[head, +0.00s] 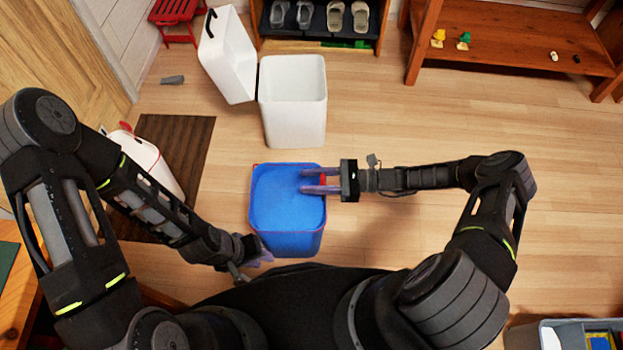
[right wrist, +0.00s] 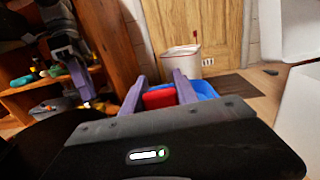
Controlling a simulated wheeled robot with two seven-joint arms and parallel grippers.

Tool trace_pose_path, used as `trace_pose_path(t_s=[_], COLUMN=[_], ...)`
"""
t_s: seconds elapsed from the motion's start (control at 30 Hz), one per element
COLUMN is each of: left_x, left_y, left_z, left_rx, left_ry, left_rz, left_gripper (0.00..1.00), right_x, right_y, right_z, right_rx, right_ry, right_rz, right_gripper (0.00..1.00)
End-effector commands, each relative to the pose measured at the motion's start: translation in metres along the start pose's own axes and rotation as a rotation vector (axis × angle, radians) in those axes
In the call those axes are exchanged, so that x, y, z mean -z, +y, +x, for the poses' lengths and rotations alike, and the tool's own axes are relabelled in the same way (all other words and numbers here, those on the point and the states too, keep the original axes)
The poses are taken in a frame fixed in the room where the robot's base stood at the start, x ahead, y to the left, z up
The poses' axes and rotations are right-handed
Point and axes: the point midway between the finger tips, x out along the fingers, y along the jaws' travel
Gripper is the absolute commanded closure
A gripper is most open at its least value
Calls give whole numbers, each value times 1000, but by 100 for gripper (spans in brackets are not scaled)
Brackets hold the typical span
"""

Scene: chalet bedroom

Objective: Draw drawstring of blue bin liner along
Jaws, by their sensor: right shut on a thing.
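In the right wrist view, red drawstring material (right wrist: 160,99) shows between the fingers, with blue liner (right wrist: 203,89) beyond; my right gripper is shut on the drawstring. My left gripper (head: 266,257) is low by the liner's front left corner, partly hidden; its opening cannot be made out.
A white bin (head: 293,105) with its lid swung open to the left stands behind the liner. A white container (head: 148,158) stands on a dark mat (head: 190,140) at left. A shoe rack and wooden shelf line the back.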

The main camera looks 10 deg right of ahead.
Motion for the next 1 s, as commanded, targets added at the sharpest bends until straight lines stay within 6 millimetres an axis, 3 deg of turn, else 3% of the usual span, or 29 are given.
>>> trace_pose_path(t_s=[0.8, 1.0], left_x=[0, 0], left_y=[0, -7], left_z=[0, 19], left_rx=[0, 0], left_ry=[0, 0], left_rz=[0, -1], left_gripper=[75, 75], right_x=[0, 20], right_y=[0, 0], right_z=[0, 0], right_rx=[0, -1], right_ry=[0, 0], right_rz=[0, 1], right_gripper=[100, 100])
